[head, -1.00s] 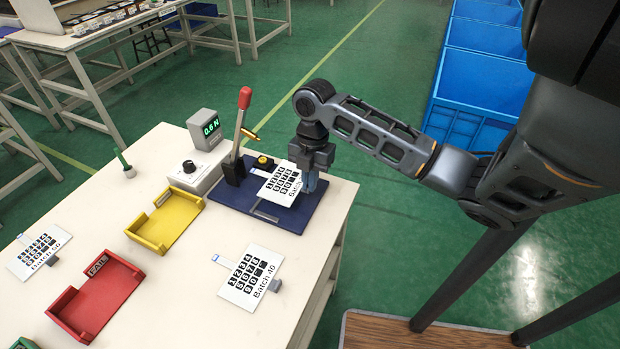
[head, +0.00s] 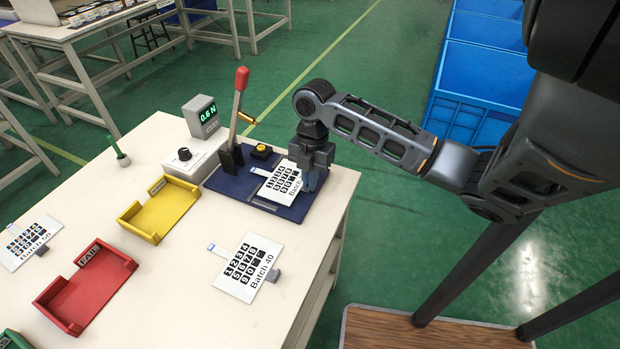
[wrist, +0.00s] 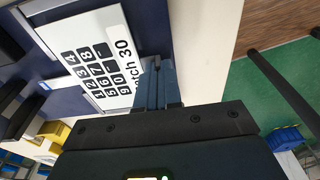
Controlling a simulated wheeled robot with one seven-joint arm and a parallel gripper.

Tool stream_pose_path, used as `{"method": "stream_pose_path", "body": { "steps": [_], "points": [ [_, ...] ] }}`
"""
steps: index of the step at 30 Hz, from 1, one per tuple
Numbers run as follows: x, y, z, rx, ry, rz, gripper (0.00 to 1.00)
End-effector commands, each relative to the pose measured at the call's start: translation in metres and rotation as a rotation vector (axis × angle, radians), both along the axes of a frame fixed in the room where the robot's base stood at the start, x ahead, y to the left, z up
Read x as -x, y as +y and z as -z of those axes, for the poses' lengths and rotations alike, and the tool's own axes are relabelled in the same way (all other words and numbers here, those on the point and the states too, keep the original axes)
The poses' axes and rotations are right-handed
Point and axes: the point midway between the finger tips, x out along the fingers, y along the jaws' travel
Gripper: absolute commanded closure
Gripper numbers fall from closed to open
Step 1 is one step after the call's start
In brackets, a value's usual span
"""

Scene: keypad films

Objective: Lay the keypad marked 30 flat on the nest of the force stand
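The keypad marked 30 is a white film with black keys (head: 281,182); its "Batch 30" print shows in the wrist view (wrist: 108,55). It is about level over the dark blue base of the force stand (head: 217,182), between pale strips. I cannot tell whether it touches the nest, which it hides. My gripper (head: 309,184) is at the film's right end. Its blue fingers (wrist: 159,82) are close together on the grey tab there. The stand's red-handled lever (head: 241,80) is up, and a brass plunger (head: 247,116) hangs beside it.
A "Batch 40" keypad (head: 247,268) lies at the front and a "Batch 50" keypad (head: 28,240) at the left. A yellow tray (head: 160,212) and a red tray (head: 86,290) are between. A "0.6 N" display (head: 203,115) stands behind the control box (head: 188,160).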

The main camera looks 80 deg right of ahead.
Motion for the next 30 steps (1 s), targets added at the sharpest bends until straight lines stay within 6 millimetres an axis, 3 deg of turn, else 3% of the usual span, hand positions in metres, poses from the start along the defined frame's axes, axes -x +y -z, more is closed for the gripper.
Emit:
{"method": "stream_pose_path", "body": {
  "steps": [22,24,30],
  "points": [
    [-0.0002,0.0001,0.0073,-0.001,0.0,0.0,1.0],
    [-0.0002,0.0001,0.0073,0.0,0.0,0.0,0.89],
    [-0.0001,0.0001,0.0073,0.0,0.0,0.0,0.7]
  ]
}}
